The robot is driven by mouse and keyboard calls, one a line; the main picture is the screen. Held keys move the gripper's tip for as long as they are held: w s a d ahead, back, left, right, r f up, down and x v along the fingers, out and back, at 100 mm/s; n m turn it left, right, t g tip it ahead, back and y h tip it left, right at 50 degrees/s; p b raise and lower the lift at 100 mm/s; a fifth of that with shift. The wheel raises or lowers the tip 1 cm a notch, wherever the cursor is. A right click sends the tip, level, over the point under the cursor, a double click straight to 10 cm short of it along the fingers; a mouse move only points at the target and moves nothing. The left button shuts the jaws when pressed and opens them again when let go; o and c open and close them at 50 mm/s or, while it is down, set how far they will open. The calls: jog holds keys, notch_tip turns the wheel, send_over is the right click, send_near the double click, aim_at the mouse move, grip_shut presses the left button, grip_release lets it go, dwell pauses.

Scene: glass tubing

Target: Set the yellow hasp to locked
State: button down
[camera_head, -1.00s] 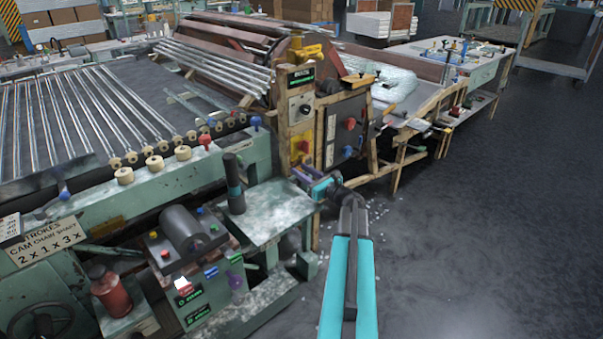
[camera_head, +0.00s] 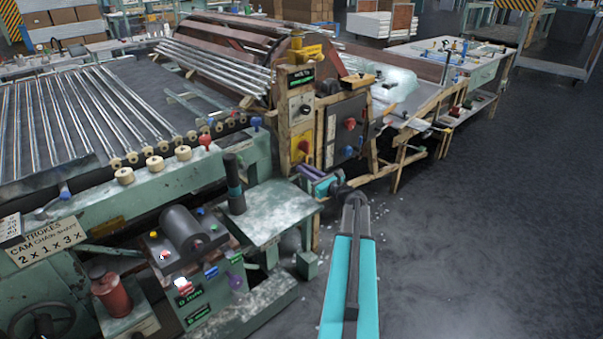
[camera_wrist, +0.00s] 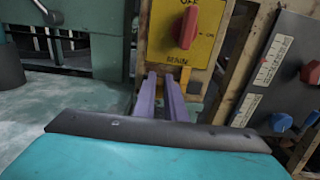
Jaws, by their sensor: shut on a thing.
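The yellow hasp (camera_wrist: 186,82) shows as a small yellow part at the lower edge of a yellow MAIN switch plate in the wrist view. The plate (camera_wrist: 205,38) carries a red rotary knob (camera_wrist: 187,27). My gripper (camera_wrist: 160,77) has two purple fingers close together, shut at the hasp just under the plate; the fingers hide most of the hasp, so its position cannot be told. In the head view my gripper (camera_head: 303,172) reaches the wooden post below the yellow switch plate (camera_head: 302,142).
A dark panel (camera_head: 346,128) with red and blue knobs stands right of the post. A green machine table (camera_head: 268,212) lies left of my gripper, with a dark upright cylinder (camera_head: 234,184). The floor (camera_head: 470,220) to the right is clear.

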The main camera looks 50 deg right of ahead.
jog(key=shift+s+d, duration=0.1)
jog(key=shift+d, duration=0.6)
jog(key=c, duration=1.8)
grip_release()
jog(key=shift+d, duration=0.1)
jog(key=shift+s, duration=0.1)
jog(key=shift+s+a, duration=0.2)
jog(key=s, duration=1.3)
jog(key=shift+a+b, duration=0.3)
jog(key=shift+a, duration=0.15)
